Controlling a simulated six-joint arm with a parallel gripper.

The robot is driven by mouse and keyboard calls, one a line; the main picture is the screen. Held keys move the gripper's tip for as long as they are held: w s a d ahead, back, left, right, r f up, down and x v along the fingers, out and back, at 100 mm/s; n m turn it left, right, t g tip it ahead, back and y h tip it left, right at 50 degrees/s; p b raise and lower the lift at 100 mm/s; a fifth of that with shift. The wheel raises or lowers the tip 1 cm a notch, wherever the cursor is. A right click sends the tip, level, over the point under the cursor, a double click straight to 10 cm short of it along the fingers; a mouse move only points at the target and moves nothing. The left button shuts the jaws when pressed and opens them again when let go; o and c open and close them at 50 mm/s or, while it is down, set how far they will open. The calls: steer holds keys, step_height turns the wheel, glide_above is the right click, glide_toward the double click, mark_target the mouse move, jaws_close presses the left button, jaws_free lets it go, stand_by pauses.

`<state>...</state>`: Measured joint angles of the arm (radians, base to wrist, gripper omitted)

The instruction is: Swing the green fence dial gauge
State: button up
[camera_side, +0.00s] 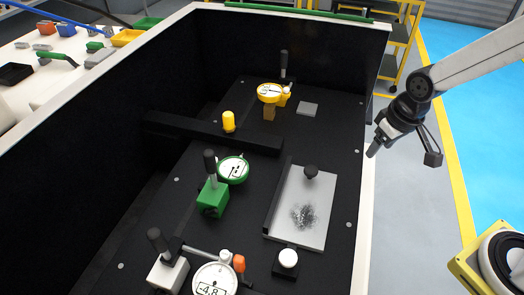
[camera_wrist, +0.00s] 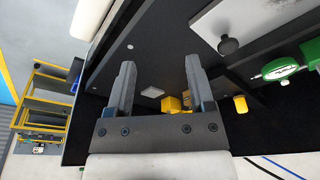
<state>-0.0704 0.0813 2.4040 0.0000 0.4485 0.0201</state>
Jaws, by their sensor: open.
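The green dial gauge (camera_side: 233,169) has a green rim and a white face, and sits beside a green block (camera_side: 212,198) with a black knob on a post. It also shows at the right edge of the wrist view (camera_wrist: 281,68), partly cut off. My gripper (camera_side: 372,152) is outside the box's right wall in the side view, well apart from the gauge. In the wrist view its two fingers (camera_wrist: 160,75) are apart with nothing held between them.
A yellow dial gauge (camera_side: 269,93) stands at the back. A white-faced gauge (camera_side: 214,281) stands at the front. A metal plate (camera_side: 315,195) with a black knob lies right of the green gauge. A black bar (camera_side: 215,133) crosses behind it. The box's right wall (camera_side: 366,215) lies between.

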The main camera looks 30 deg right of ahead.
steer(key=w+a+r+n, duration=0.1)
steer(key=w+a+r, duration=0.1)
steer(key=w+a, duration=0.5)
step_height(320, 180, up, 5)
steer(key=n+g, duration=0.2)
steer(key=n, duration=0.2)
glide_above(209, 152)
steer(key=shift+w+d+r, duration=0.1)
steer(key=shift+d+r, duration=0.05)
steer(key=shift+d, duration=0.3)
steer(key=shift+a+r, duration=0.1)
steer(key=shift+a, duration=0.4)
steer(key=shift+f, duration=3.9)
jaws_close()
